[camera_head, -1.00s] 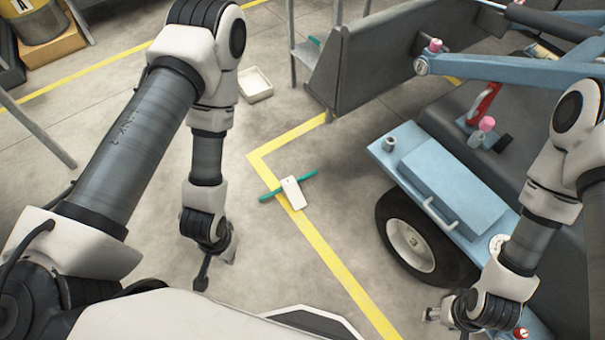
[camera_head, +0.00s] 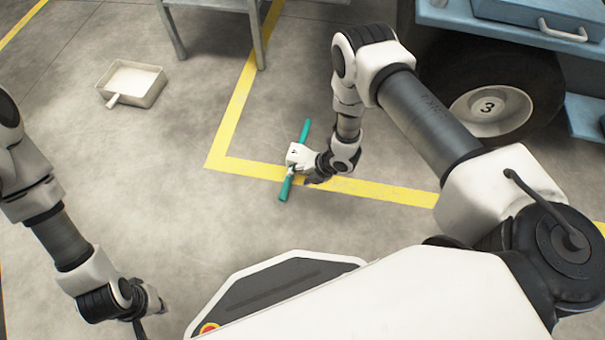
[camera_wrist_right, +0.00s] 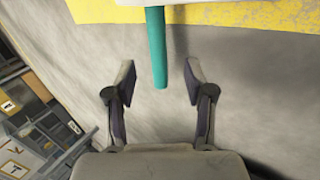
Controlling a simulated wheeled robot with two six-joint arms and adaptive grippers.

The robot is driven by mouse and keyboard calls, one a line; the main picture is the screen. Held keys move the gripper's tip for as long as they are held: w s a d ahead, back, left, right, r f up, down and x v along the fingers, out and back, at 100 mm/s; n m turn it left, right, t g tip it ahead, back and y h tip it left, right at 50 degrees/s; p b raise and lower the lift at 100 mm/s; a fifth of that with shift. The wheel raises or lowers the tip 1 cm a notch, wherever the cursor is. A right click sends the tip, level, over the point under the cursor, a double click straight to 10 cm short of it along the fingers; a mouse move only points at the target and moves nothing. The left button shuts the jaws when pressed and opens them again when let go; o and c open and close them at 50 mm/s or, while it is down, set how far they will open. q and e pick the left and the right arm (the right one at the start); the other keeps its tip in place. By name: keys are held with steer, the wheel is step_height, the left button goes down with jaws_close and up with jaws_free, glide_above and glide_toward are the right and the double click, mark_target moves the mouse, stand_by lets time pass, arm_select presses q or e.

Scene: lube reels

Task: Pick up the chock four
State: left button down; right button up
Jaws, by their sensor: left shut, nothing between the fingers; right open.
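A small white block (camera_head: 297,155) with a teal rod (camera_head: 305,132) lies on the floor at the yellow line. I take it for the chock; no number on it is readable. In the right wrist view the teal rod (camera_wrist_right: 156,45) points towards me, its near end between the fingertips. My right gripper (camera_wrist_right: 160,82) is open, with one finger on each side of the rod end and visible gaps. In the head view my right gripper (camera_head: 307,172) is beside the block and partly hidden by its wrist. My left gripper (camera_head: 142,318) is shut and empty at the lower left, far from the block.
A white tray (camera_head: 150,98) with a handle sits on the floor at the upper left. A metal stand (camera_head: 258,40) is at the top. Floor left of the block is clear.

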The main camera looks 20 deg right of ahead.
mark_target(289, 181)
steer(key=b+x, duration=0.5)
steer(key=x, duration=0.3)
steer(key=shift+s+a, duration=0.1)
steer(key=shift+s, duration=0.05)
steer(key=shift+a, duration=0.1)
steer(key=shift+r, duration=0.15)
jaws_close()
